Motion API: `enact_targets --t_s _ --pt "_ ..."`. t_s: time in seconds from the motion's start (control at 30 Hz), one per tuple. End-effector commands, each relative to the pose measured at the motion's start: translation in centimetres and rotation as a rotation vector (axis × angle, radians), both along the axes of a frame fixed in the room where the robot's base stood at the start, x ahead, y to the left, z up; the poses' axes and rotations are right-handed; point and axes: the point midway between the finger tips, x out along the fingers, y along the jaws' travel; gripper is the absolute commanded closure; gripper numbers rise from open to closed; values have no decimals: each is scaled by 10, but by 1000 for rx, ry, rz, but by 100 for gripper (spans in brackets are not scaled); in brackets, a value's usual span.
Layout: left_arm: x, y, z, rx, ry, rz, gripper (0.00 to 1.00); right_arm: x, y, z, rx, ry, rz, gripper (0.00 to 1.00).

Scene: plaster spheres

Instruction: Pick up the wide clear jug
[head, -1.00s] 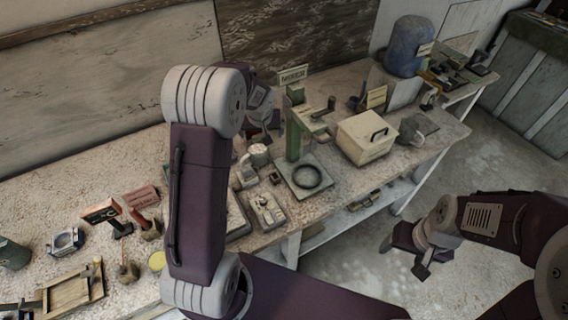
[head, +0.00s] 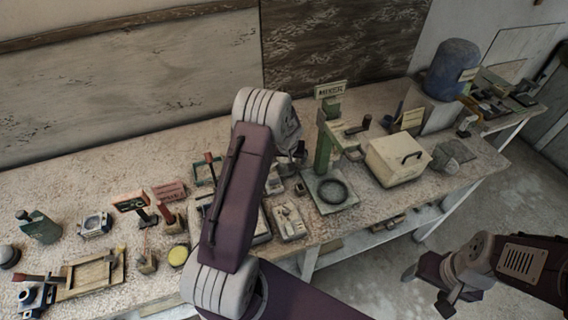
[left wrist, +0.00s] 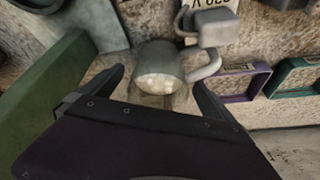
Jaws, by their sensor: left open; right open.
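A greyish jug (left wrist: 160,62) with a side handle and pale, lumpy contents shows in the left wrist view; I cannot tell whether it is clear. It stands between the two fingertips of my left gripper (left wrist: 158,82), which is open, with a finger on either side; contact cannot be made out. In the head view my left gripper (head: 291,155) is over the bench beside the green stand, and the jug is mostly hidden there. My right gripper (head: 447,297) is open and empty, low at the right, away from the bench.
The green stand (head: 325,150) with a ring base rises close beside my left gripper. A cream box (head: 398,162) and blue drum (head: 452,70) are further right. Purple (left wrist: 246,85) and green frames lie right of the jug in the wrist view. Small tools crowd the bench's left.

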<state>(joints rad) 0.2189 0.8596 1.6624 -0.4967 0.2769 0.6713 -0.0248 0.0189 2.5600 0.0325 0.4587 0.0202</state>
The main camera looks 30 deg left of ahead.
Motion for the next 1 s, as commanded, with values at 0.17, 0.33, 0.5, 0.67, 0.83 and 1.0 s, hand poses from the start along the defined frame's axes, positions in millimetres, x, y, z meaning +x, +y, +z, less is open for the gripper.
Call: enact_targets --t_s 0.17,0.33,0.5,0.67,0.83,1.0 --pt "3 2 -8 0 0 0 0 0 0 1 0 0 0 30" --pt "3 2 -8 0 0 0 14 0 0 0 0 0 0 30" --pt "2 2 -8 0 0 0 61 0 0 0 0 0 0 30" --pt "3 2 -7 1 -2 0 95 0 0 0 0 0 0 30" --pt "3 2 -7 1 -2 0 95 0 0 1 0 0 0 30" --pt "4 2 5 1 -5 0 95 0 0 2 0 0 0 30"
